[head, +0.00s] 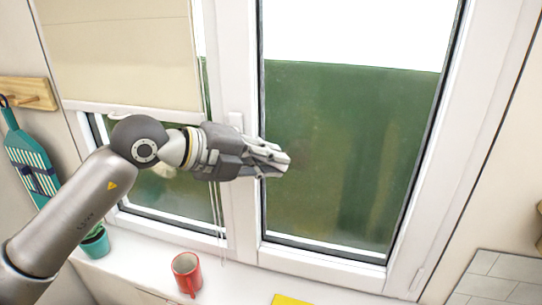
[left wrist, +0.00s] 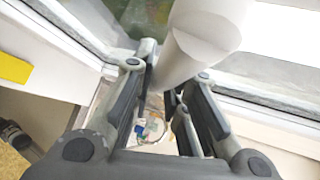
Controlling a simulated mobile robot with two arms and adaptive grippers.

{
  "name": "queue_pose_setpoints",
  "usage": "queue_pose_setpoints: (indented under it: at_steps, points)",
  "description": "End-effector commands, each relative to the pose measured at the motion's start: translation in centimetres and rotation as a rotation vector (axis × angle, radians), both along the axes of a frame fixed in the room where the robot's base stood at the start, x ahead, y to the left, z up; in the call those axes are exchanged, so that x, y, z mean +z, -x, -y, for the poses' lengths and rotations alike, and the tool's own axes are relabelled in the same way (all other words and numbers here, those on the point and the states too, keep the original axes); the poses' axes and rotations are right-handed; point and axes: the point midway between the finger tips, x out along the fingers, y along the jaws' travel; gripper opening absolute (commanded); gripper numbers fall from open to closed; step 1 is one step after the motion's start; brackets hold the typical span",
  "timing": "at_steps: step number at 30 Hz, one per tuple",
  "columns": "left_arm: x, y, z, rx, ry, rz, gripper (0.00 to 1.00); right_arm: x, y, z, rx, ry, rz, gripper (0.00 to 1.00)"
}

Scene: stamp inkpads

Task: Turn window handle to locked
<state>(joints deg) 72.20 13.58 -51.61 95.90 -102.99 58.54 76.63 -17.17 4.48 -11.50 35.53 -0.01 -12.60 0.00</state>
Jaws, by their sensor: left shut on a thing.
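The white window handle's top (head: 236,121) shows on the middle frame bar of the window in the head view. My left gripper (head: 276,160) is in front of it and hides the rest. In the left wrist view the pale, rounded handle (left wrist: 200,38) comes down between the fingers of the left gripper (left wrist: 166,82). The fingers are shut on it. Its exact angle is hard to tell, because the gripper covers it in the head view. My right gripper is in neither view.
A beige blind (head: 120,50) covers the upper left pane, and its thin cord hangs near my gripper. A red mug (head: 186,275) and a teal pot (head: 95,243) stand on the sill (head: 140,265). A yellow object (head: 290,300) shows at the bottom edge.

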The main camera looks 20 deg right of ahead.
Motion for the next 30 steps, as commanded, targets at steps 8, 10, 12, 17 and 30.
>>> queue_pose_setpoints:
  at_steps: [8,10,12,17,30]
  points:
    - [-1.3,-0.4,-0.5,0.000,-0.128,0.090,0.00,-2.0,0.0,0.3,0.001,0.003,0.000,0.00]
    - [-1.5,-0.4,-0.6,0.001,-0.149,0.103,0.00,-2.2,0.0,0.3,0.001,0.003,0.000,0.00]
    - [-1.6,-0.5,-0.7,0.001,-0.164,0.113,0.00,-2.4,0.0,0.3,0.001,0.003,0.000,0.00]
    - [-1.7,-0.5,-0.8,0.001,-0.184,0.123,0.00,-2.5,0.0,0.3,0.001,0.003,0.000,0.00]
    - [-1.7,-0.5,-0.8,0.000,-0.187,0.124,0.22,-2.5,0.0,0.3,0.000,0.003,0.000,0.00]
